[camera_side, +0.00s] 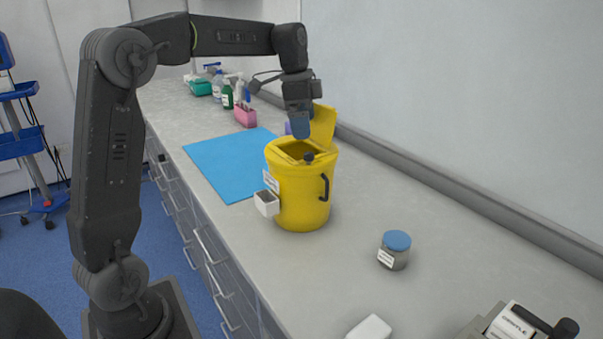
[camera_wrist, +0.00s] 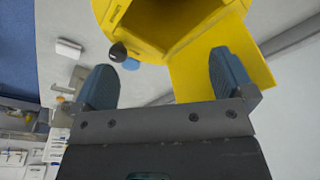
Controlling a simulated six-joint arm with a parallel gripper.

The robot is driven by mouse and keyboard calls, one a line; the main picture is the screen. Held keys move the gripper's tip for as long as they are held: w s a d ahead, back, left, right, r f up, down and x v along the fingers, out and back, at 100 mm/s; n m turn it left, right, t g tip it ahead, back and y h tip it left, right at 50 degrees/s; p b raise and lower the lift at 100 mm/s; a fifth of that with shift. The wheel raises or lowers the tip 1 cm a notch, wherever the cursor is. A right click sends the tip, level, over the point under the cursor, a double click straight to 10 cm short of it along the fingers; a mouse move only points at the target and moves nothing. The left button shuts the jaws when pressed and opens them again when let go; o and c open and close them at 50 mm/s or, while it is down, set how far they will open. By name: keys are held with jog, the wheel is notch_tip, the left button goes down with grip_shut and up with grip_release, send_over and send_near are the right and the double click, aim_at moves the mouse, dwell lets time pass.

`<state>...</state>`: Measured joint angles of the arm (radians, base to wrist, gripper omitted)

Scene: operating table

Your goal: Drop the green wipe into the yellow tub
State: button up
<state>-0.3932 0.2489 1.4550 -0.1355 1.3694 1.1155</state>
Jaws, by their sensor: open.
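The yellow tub (camera_side: 290,205) stands upright on the counter with its lid (camera_side: 322,126) raised at the back. My gripper (camera_side: 300,126) points down just above the tub's opening, close to the raised lid. In the wrist view my gripper (camera_wrist: 165,78) has its two blue-grey fingers wide apart with nothing between them. The tub (camera_wrist: 132,27) fills the top of that view, and its dark opening lies ahead of the fingers. I cannot make out a green wipe in either view. The bottom of the tub's inside is hidden.
A blue mat (camera_side: 215,165) lies left of the tub. A small white box (camera_side: 266,203) is at the tub's front left. A blue-lidded jar (camera_side: 394,252) stands at right. Bottles (camera_side: 227,95) and a pink holder (camera_side: 246,117) are behind. The wall runs along the right.

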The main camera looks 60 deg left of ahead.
notch_tip(320, 180, up, 13)
jog(key=s+a, duration=0.1)
jog(key=shift+s+a, duration=0.15)
jog(key=shift+s, duration=0.15)
jog(key=s+d+f+n+t+y, duration=0.15)
jog(key=s+d+f+n, duration=0.3)
jog(key=s+d, duration=0.55)
jog(key=s+d+f+n+t, duration=0.1)
jog(key=s+d+f, duration=0.2)
jog(key=s+f, duration=0.2)
jog(key=s+d+f+n+t, duration=0.1)
jog(key=s+d+f+n, duration=0.1)
jog(key=s+f, duration=0.4)
notch_tip(320, 180, down, 3)
jog(key=shift+s+d+r+t, duration=0.1)
jog(key=shift+s+d+t, duration=0.2)
jog(key=shift+d, duration=0.45)
jog(key=shift+w+n, duration=0.1)
jog(key=shift+n, duration=0.15)
jog(key=shift+c, duration=0.3)
